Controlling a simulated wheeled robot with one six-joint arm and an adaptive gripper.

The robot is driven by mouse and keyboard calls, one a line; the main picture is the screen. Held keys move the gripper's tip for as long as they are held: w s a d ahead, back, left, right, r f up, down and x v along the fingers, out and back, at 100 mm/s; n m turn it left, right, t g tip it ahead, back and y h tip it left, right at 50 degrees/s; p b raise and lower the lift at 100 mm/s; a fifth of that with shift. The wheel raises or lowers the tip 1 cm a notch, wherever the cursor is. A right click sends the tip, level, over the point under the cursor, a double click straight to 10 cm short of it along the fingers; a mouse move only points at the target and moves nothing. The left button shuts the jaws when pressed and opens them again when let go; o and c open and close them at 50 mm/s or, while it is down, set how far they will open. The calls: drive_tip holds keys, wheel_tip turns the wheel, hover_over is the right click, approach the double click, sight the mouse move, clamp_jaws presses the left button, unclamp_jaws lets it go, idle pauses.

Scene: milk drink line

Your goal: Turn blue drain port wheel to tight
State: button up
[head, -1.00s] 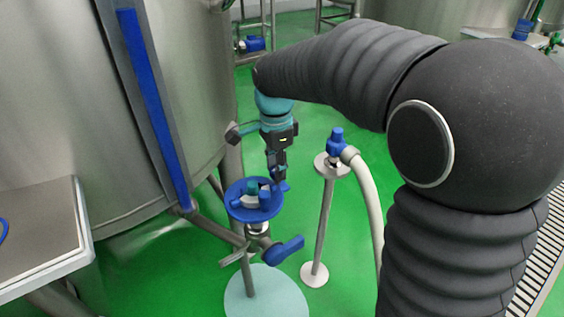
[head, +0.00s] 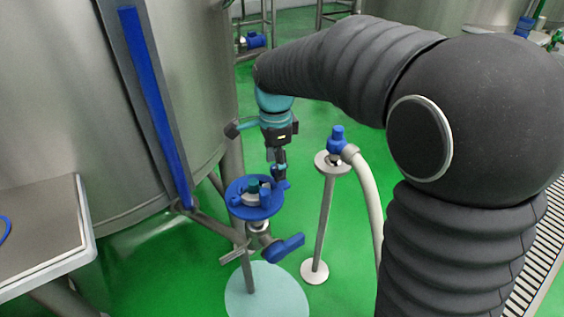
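The blue drain port wheel (head: 240,209) sits on top of a metal pipe fitting beside the large tank, at the centre left of the head view. It is a round blue disc with raised blue knobs and a green-teal piece at its middle. My gripper (head: 280,178) points down at the wheel's far right edge, close to a blue knob there. Its fingers are dark and small, and I cannot tell whether they touch or grip the knob. A blue lever handle (head: 284,246) sticks out to the right below the wheel.
A stand (head: 318,225) with a blue-topped hose end (head: 337,140) and pale hose (head: 367,195) is right of the wheel. The steel tank (head: 60,90) is left. A metal table (head: 40,230) is at lower left. Green floor lies between.

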drive_tip(key=shift+d, duration=0.1)
wheel_tip(320, 180, up, 12)
idle(0.6)
wheel_tip(320, 180, down, 4)
drive_tip(key=n, duration=0.7)
drive_tip(key=shift+s+f+n+t, duration=0.1)
drive_tip(key=shift+n+t, duration=0.2)
drive_tip(key=s+d+f+n+t, duration=0.1)
drive_tip(key=s+d+n+t, duration=0.1)
drive_tip(key=s+d, duration=0.6)
drive_tip(key=s+d+f+n+t, duration=0.2)
drive_tip(key=s+d+n, duration=0.2)
drive_tip(key=s+d, duration=0.4)
drive_tip(key=s, duration=0.5)
drive_tip(key=shift+f+n+t, duration=0.25)
drive_tip(key=shift+n+t, duration=0.15)
